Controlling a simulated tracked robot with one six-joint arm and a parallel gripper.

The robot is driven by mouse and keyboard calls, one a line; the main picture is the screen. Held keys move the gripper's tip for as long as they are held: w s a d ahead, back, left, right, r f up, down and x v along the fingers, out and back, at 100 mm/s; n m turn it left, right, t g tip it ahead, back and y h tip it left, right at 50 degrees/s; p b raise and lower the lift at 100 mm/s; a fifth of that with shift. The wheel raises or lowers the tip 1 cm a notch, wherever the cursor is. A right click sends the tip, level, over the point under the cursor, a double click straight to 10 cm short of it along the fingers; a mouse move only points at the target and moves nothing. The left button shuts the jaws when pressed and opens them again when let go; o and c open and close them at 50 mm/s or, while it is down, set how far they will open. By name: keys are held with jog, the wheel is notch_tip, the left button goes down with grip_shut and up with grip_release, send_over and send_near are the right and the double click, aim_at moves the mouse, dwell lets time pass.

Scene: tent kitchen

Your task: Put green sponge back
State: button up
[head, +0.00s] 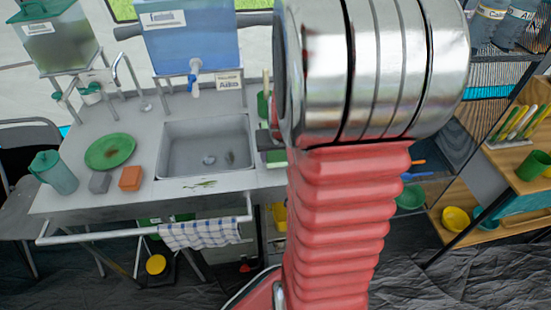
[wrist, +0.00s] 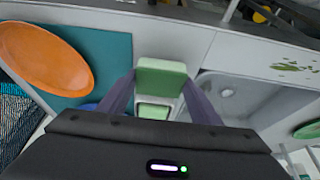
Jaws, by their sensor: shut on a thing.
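The green sponge (wrist: 161,78) is between the two fingers of my gripper (wrist: 160,90) in the wrist view, and the fingers are shut on it. Just below the sponge in that picture is a small pale green rimmed shape (wrist: 153,112); I cannot tell whether the sponge touches it. The sink basin (wrist: 232,95) lies to the right of the gripper. A green object (head: 263,107) shows partly beside the sink (head: 205,148), at the arm's left edge.
In the wrist view, an orange plate (wrist: 45,58) lies on a teal surface (wrist: 105,48) to the left. In the head view, a green plate (head: 110,151), a grey block (head: 100,182), an orange block (head: 131,178) and a teal jug (head: 55,172) stand left of the sink. Water tanks stand behind.

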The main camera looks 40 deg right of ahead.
jog(key=shift+f, duration=0.65)
jog(key=shift+f, duration=0.1)
jog(key=o, duration=1.1)
jog(key=v, duration=1.2)
